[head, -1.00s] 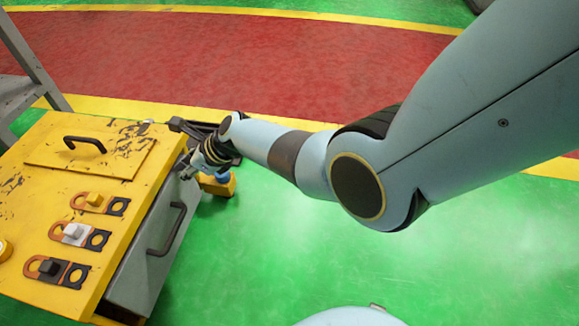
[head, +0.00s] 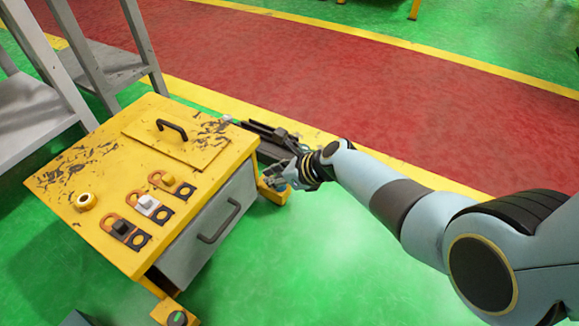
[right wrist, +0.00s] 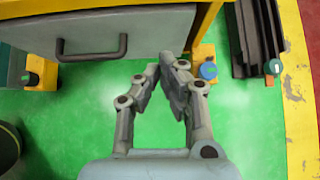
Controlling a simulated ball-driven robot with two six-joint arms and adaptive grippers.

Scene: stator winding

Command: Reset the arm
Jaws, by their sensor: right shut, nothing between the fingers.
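My right arm comes in from the right in the head view. Its gripper (head: 277,175) is beside the right corner of the yellow machine cabinet (head: 120,150), near the end of its grey drawer (head: 215,225). In the right wrist view the fingertips (right wrist: 168,66) lean together with nothing held. They point toward the cabinet's lower edge, beside a yellow foot with a blue knob (right wrist: 208,71); I cannot tell whether they touch it. My left gripper is not in view.
The drawer has a dark handle (head: 219,222). Several switches (head: 147,203) and a lid with a handle (head: 172,128) are on the cabinet top. Dark rails (head: 272,140) lie behind the gripper. A grey rack (head: 105,60) stands at left. Green floor (head: 330,270) is clear in front.

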